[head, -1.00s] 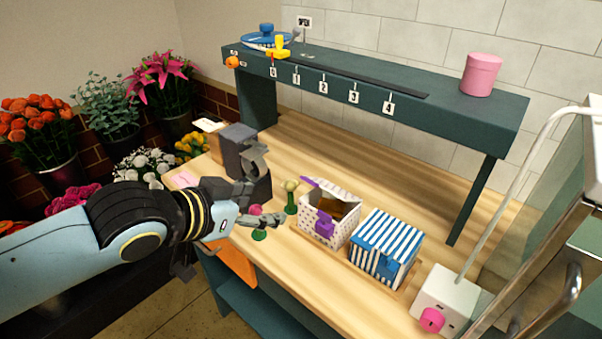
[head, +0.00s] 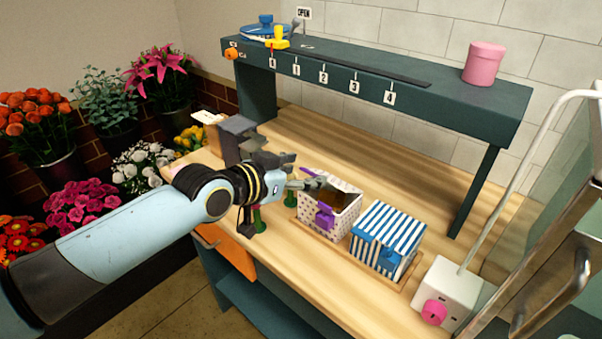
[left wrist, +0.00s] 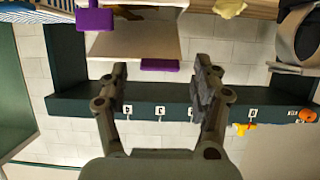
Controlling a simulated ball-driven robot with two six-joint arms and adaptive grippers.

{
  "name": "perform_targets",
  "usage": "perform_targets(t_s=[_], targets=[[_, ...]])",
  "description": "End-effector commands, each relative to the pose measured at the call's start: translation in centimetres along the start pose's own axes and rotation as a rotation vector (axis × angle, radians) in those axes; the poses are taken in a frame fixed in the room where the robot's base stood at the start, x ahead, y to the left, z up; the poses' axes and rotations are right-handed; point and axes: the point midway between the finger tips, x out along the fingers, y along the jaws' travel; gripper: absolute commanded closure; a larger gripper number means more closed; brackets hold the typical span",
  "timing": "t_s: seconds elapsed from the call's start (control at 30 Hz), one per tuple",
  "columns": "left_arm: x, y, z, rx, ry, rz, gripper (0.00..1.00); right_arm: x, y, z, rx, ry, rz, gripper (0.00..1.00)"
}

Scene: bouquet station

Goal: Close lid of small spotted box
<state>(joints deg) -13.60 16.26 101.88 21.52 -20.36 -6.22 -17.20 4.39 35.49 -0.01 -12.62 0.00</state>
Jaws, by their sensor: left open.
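The small spotted box (head: 348,215), white with dark dots, stands on the table with its top open and its brown inside showing. A purple clasp (head: 324,216) is on its front. Its raised lid has a purple tab (head: 307,171), partly hidden by my fingers. In the left wrist view the lid's pale inner face (left wrist: 135,46) and the purple tab (left wrist: 160,65) show. My left gripper (head: 304,171) is open and empty at the box's upper left; its spread fingers (left wrist: 161,68) also show in the wrist view, either side of the tab. I cannot tell whether they touch the lid.
A white block with a pink knob (head: 434,312) is further right. A dark green shelf (head: 450,95) spans behind. Green-based holders stand left, near my gripper.

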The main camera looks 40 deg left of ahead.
Motion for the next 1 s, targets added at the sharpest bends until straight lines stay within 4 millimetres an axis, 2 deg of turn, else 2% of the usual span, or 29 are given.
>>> perform_targets(t_s=[0.27,0.77,1.0], targets=[[0.19,0.02,0.06,-0.001,-0.001,0.000,0.35,0.00,0.24,-0.02,-0.001,0.001,0.003,1.00],[0.17,0.01,0.05,-0.001,-0.001,0.000,0.99,0.00,0.44,-0.05,-0.002,0.001,0.005,1.00],[0.23,0.01,0.08,-0.001,0.000,0.000,1.00,0.12,0.42,-0.05,-0.002,0.001,0.005,1.00]])
